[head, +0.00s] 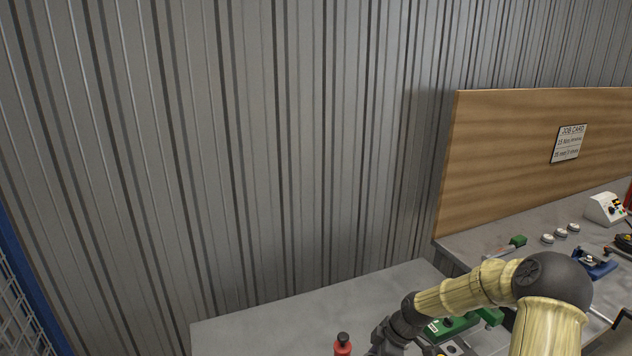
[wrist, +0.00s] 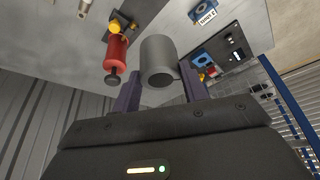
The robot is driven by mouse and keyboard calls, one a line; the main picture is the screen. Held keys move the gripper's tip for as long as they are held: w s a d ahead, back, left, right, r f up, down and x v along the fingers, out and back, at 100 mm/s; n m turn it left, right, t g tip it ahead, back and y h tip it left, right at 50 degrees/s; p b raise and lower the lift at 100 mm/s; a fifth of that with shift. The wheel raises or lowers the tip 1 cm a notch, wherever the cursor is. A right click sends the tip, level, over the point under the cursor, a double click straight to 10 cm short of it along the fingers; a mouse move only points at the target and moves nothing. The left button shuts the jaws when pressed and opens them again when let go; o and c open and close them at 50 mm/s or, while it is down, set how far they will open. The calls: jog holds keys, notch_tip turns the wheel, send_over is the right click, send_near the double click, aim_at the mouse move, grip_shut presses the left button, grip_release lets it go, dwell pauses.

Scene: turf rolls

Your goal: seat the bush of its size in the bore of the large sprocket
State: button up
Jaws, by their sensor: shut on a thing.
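A plain grey cylinder (wrist: 157,56), which looks like the bush, is between the two dark fingers of my gripper (wrist: 159,80) in the wrist view. The gripper is shut on it. The round end of the cylinder faces the camera and looks dark. In the head view my arm reaches down over the bench at the bottom, and the fingers and the bush are out of sight. I cannot make out the large sprocket or its bore in either view.
A red bottle with a dark top (head: 343,345) stands at the bench's front edge; a red cylinder (wrist: 116,55) is left of the bush. A green block (head: 455,328) is beside my arm. A blue vice (head: 592,262) and white box (head: 604,208) are right.

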jog(key=shift+s+a+f, duration=0.1)
jog(key=shift+a+f, duration=0.05)
jog(key=shift+a, duration=0.25)
jog(key=shift+w+a+f+m, duration=0.25)
jog(key=shift+a+f+m, duration=0.3)
jog(key=shift+m, duration=0.15)
jog(key=shift+s+a+f+m+t+b, duration=0.1)
jog(key=shift+a+f+m+t+b, duration=0.2)
jog(key=shift+a+f+m+t, duration=0.15)
jog(key=s+d+f+m+h+b, duration=0.1)
jog(key=f+m, duration=0.3)
jog(key=s+f+m+t+h+b, duration=0.1)
jog(key=s+f+m, duration=0.1)
jog(key=f+m, duration=0.2)
jog(key=s+d+f+m+t+h+b, duration=0.1)
jog(key=s+f+m+h, duration=0.1)
jog(key=m, duration=0.3)
jog(key=shift+d+f+t, duration=0.25)
jog(key=shift+d+f, duration=0.05)
jog(key=shift+f, duration=0.6)
jog(key=shift+s+d+f, duration=0.1)
jog(key=shift+s+d, duration=0.05)
jog(key=shift+d, duration=0.1)
